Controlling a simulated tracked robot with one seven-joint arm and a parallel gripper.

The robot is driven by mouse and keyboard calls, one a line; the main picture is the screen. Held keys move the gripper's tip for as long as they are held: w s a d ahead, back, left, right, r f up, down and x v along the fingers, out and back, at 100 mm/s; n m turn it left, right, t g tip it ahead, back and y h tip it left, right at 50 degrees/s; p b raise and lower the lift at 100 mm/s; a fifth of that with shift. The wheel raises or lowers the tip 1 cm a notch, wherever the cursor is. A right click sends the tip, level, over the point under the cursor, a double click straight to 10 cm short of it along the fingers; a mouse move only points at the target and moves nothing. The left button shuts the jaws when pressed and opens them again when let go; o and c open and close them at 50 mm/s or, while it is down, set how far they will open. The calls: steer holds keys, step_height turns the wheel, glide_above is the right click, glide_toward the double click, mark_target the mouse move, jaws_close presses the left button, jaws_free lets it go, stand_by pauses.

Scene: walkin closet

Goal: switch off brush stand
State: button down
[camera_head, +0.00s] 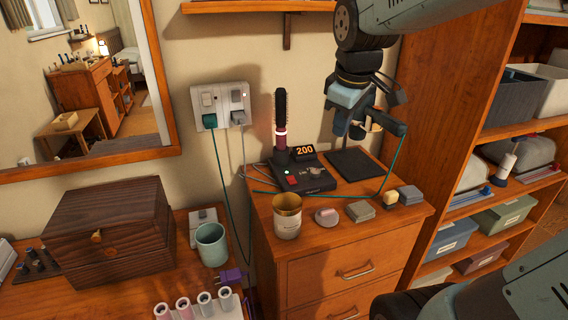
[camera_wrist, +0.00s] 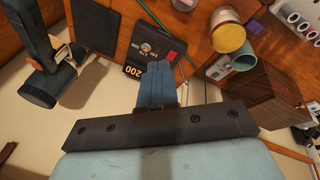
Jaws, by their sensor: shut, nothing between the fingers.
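The brush stand (camera_head: 318,183) is a black box on the wooden cabinet top. Its display (camera_head: 304,150) glows orange with "200", and a red switch (camera_head: 291,181) and a round dial sit on its top. A round brush (camera_head: 281,115) stands upright at its left back. In the wrist view the stand (camera_wrist: 140,50) lies just beyond the fingertips, with the display and red switch (camera_wrist: 172,57) visible; the brush is not seen there. My gripper (camera_head: 342,132) is shut and empty, above and right of the stand, apart from it. Its fingers (camera_wrist: 158,68) partly cover the stand.
A hair dryer (camera_head: 388,123) with a teal cord stands behind a dark mat (camera_head: 355,164). A gold cup (camera_head: 287,222) and several small blocks line the cabinet front. A wall outlet (camera_head: 222,105) holds two plugs. A wooden box (camera_head: 108,235) sits left.

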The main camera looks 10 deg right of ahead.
mark_target(290, 177)
steer(key=w+a+f+n+g, duration=0.1)
steer(key=w+a+f+n, duration=0.2)
steer(key=w+a+n, duration=0.1)
steer(key=w+a+f+n+g, duration=0.1)
steer(key=w+a+f+n, duration=0.2)
steer(key=w+n, duration=0.4)
steer(key=shift+w+a+f, duration=0.25)
steer(key=shift+w+a, duration=0.3)
steer(key=shift+w, duration=0.25)
steer(key=shift+f, duration=0.15)
steer(key=f, duration=0.4)
steer(key=w+f, duration=0.1)
steer(key=f, duration=0.8)
steer(key=shift+w+a+f, duration=0.15)
steer(key=shift+w+f, duration=0.15)
steer(key=shift+w, duration=0.05)
